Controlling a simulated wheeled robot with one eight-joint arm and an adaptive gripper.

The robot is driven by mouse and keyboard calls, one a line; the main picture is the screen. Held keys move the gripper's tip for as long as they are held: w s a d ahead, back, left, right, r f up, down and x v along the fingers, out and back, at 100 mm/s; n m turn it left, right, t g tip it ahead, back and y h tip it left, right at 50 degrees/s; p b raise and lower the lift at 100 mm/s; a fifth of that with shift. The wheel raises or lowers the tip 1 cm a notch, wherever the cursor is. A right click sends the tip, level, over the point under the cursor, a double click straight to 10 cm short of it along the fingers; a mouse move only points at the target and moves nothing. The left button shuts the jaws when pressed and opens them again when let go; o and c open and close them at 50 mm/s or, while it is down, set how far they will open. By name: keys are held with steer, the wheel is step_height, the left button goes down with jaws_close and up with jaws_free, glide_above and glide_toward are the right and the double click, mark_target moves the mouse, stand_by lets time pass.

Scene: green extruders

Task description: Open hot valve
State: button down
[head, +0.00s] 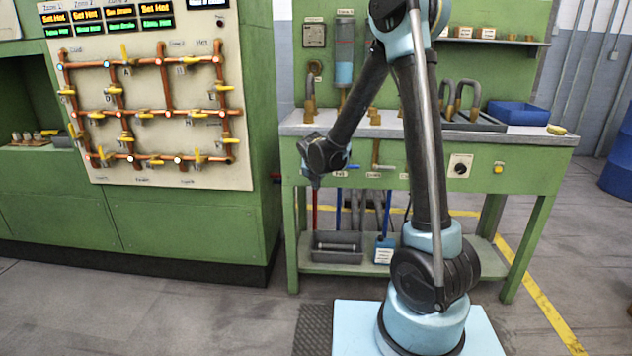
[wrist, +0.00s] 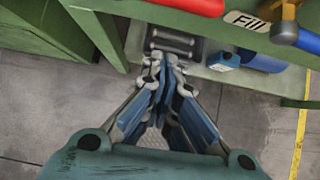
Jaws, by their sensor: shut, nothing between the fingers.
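My gripper (wrist: 163,62) is shut and empty, pointing down above the low shelf in the wrist view. In the head view my gripper (head: 315,182) hangs in front of the green bench's left end. A red bar-shaped part (wrist: 195,5) shows at the top edge of the wrist view, apart from the fingers. It may belong to the hot valve; no readable label confirms this. Right of it are a "Fill" label (wrist: 247,20) and a brass-and-blue fitting (wrist: 286,30). In the head view a red pipe (head: 314,212) runs down under the bench.
The green bench (head: 540,180) has a blue tray (head: 518,113) on top. A grey tray (head: 336,246) and a blue container (head: 384,250) sit on its lower shelf. A panel of copper pipes with yellow valves (head: 150,110) stands left. Floor in front is clear.

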steer(key=shift+w+r, duration=0.55)
steer(key=shift+r, duration=0.3)
steer(key=shift+w+r, duration=0.55)
steer(key=shift+r, duration=0.3)
steer(key=shift+s+a+r, duration=0.1)
steer(key=shift+a, duration=0.05)
steer(key=shift+d+r+h, duration=0.1)
steer(key=shift+d+h, duration=0.1)
steer(key=shift+h, duration=0.1)
